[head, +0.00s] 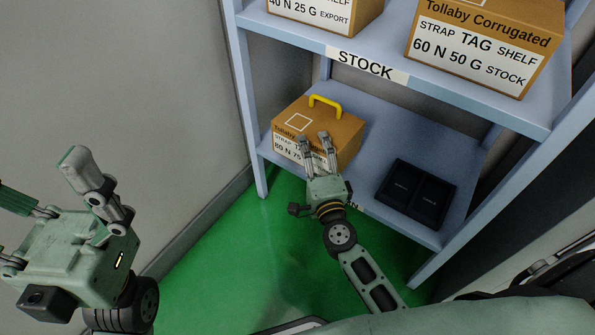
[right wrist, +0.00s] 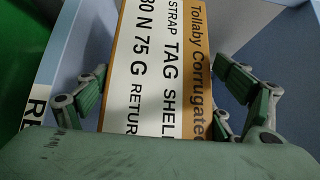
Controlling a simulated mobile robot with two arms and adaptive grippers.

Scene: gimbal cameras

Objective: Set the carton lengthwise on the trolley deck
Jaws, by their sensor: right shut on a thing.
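A brown carton (head: 345,130) with a yellow handle (head: 325,104) on top sits on the lower shelf. Its white front label faces out. In the right wrist view the carton (right wrist: 165,70) fills the middle, with the label text running sideways. My right gripper (head: 314,140) is at the carton's front and shut on it, with its fingers (right wrist: 165,95) at both sides in the wrist view. Where the pads touch is hard to see. My left gripper (head: 40,178) is open and empty at the far left. I cannot make out a trolley deck.
A blue rack holds two more cartons, a left one (head: 350,12) and a right one (head: 490,45), on the upper shelf (head: 365,66) above the lower carton. A black two-part tray (head: 418,193) lies to its right. Green floor (head: 240,265) is open in front; a grey wall (head: 120,70) stands left.

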